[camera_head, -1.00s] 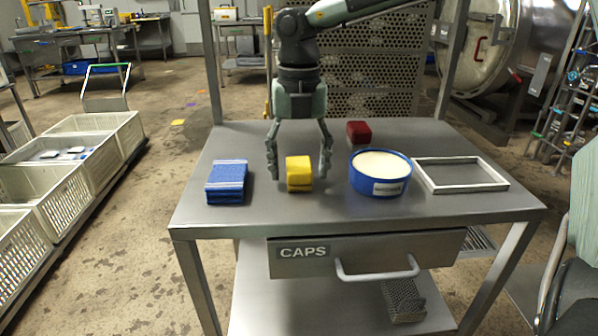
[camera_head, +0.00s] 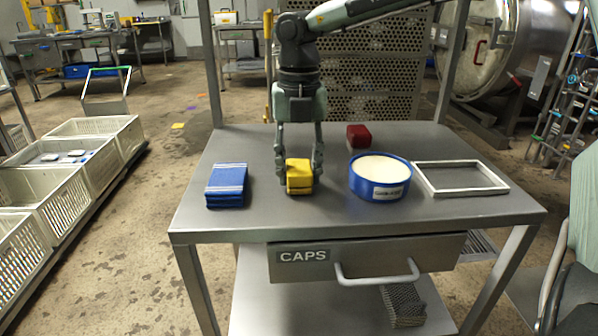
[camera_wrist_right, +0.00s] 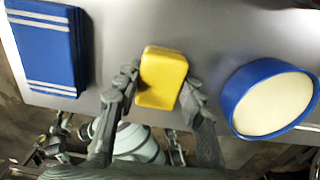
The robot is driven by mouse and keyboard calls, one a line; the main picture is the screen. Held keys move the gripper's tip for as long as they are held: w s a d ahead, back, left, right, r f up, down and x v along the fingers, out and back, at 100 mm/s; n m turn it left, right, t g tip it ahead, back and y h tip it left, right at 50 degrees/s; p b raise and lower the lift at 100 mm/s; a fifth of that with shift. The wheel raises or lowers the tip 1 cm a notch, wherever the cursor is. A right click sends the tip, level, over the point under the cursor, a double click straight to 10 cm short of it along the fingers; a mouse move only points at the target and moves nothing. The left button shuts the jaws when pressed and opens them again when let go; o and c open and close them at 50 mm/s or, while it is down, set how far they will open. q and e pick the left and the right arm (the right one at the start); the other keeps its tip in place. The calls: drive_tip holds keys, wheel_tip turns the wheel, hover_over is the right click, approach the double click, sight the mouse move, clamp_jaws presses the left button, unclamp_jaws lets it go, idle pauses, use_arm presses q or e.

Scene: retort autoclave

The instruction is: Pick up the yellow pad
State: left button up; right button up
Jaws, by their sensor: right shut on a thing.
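The yellow pad (camera_head: 299,177) sits on the steel table between the folded blue cloth and the blue tub. It also shows in the right wrist view (camera_wrist_right: 162,78). My right gripper (camera_head: 300,174) points down over it from behind, with one finger on each side of the pad, shut on it. In the right wrist view the fingers (camera_wrist_right: 160,92) flank the pad's left and right sides. The pad appears to rest on the tabletop. My left gripper is not in view.
A folded blue cloth (camera_head: 227,186) lies left of the pad. A blue tub with pale contents (camera_head: 380,176) stands right, a red block (camera_head: 358,136) behind. A white frame (camera_head: 491,189) lies at the table's right. The table's front strip (camera_head: 330,217) is bare.

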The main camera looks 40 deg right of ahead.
wheel_tip(320, 180, up, 17)
wheel_tip(320, 180, up, 11)
drive_tip(key=p, duration=0.2)
hover_over(299, 166)
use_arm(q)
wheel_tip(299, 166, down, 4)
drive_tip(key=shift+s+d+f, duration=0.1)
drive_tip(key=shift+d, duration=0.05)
use_arm(e)
drive_tip(key=shift+f, duration=0.15)
